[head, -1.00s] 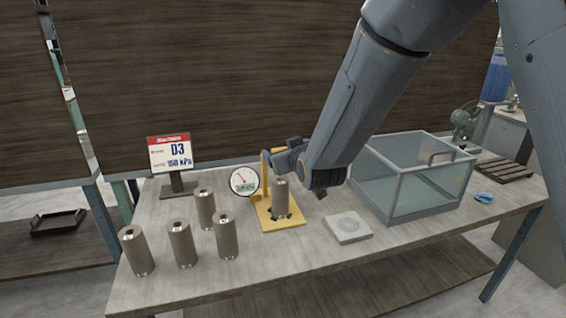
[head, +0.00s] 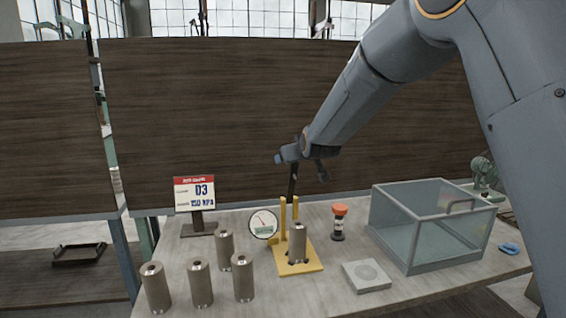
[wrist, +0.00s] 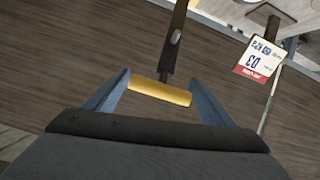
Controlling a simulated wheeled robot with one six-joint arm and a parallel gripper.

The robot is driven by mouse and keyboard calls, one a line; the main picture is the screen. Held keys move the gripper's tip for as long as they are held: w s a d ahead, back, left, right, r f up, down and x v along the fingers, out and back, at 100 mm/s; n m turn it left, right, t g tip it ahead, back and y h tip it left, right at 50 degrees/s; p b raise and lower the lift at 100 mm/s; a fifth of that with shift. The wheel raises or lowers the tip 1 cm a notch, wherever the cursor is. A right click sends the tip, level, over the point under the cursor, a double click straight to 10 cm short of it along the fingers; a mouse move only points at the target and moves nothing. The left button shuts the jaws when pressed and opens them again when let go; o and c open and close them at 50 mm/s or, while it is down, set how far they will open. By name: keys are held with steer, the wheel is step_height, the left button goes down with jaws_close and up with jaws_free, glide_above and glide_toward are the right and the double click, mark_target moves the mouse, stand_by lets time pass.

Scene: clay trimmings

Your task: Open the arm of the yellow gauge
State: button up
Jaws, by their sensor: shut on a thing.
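The yellow gauge has a flat base (head: 312,264), two upright posts and a round white dial (head: 263,223) at its left. A grey-brown cylinder (head: 298,243) stands upright on the base. The gauge's dark arm (head: 292,181) points nearly straight up from between the posts, clear of the cylinder. My gripper (head: 291,156) is at the arm's top. The pivot is too small to make out.
Several similar cylinders (head: 200,284) stand at the left. A sign (head: 195,193) reading D3 stands behind them. An orange-topped object (head: 339,222), a grey square block (head: 367,276) and a clear box (head: 420,240) are on the right.

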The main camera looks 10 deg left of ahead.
steer(key=shift+w, duration=0.25)
steer(key=shift+f, duration=0.1)
steer(key=o, duration=1.4)
steer(key=shift+w, duration=0.1)
steer(key=shift+a, duration=0.1)
steer(key=shift+b+v, duration=1.25)
steer(key=shift+v, duration=2.75)
steer(key=shift+w, duration=0.1)
